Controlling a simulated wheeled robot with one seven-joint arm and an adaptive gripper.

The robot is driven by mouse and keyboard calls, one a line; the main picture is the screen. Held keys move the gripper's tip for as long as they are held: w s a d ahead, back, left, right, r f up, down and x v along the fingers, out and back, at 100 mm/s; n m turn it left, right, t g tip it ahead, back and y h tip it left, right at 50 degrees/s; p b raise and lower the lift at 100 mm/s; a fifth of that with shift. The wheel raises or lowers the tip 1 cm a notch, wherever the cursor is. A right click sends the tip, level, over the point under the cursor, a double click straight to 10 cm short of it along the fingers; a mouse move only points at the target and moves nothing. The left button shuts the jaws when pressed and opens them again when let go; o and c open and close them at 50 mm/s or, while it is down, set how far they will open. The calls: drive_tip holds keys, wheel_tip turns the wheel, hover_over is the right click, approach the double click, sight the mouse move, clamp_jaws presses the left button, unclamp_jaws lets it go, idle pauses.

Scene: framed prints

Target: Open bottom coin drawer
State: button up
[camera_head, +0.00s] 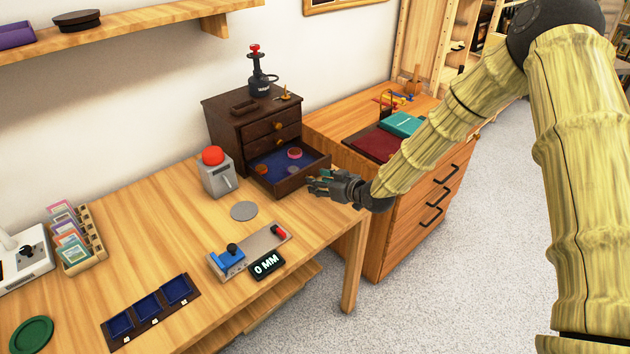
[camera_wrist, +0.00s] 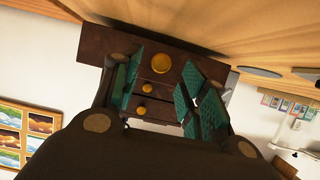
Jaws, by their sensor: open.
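The small dark brown coin cabinet (camera_head: 228,122) stands on the wooden table. Its bottom drawer (camera_head: 302,178) is pulled out, showing a blue lining with several round coins (camera_head: 294,153). The two drawers above it look shut; one has a round knob (camera_head: 279,126). My gripper (camera_head: 318,184) is close in front of the open drawer's front, toward its right end. In the wrist view the cabinet appears upside down, with the bottom drawer's yellow knob (camera_wrist: 161,63) between my open teal fingers (camera_wrist: 162,90). I cannot tell whether the fingers touch the drawer.
A grey box with a red button (camera_head: 213,156) stands left of the drawer. A grey disc (camera_head: 244,211) and a measuring device (camera_head: 250,250) lie in front. A black joystick (camera_head: 259,80) stands on the cabinet. Another wooden cabinet (camera_head: 425,200) is at right; floor is clear beyond the table edge.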

drive_tip(key=v, duration=0.8)
drive_tip(key=shift+s+d+r, duration=0.2)
drive_tip(key=shift+d+r, duration=0.05)
